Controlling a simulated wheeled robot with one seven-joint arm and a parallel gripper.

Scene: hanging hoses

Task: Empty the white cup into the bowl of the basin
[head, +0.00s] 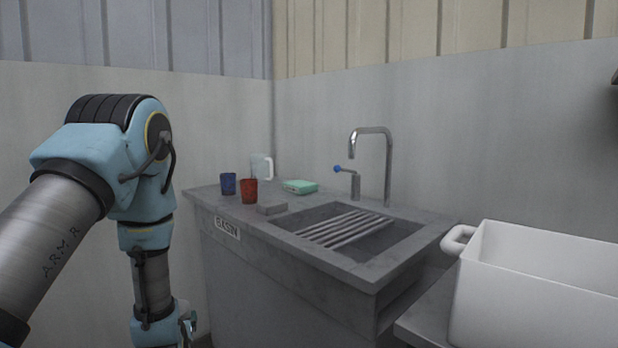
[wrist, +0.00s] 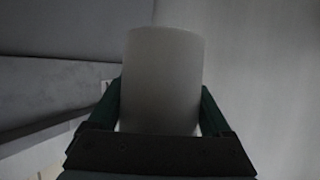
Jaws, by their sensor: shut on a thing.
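The white cup (wrist: 160,70) fills the middle of the wrist view, between the two dark green fingers of my gripper (wrist: 162,92). My gripper is shut on it. The cup's inside is not visible, so its contents cannot be told. The grey basin (head: 245,228) stands in the middle. Its bowl (head: 375,243) is sunken at the right, partly covered by slanting bars (head: 340,228).
A tap (head: 388,165) rises behind the bowl. A white tub (head: 540,285) stands at right.

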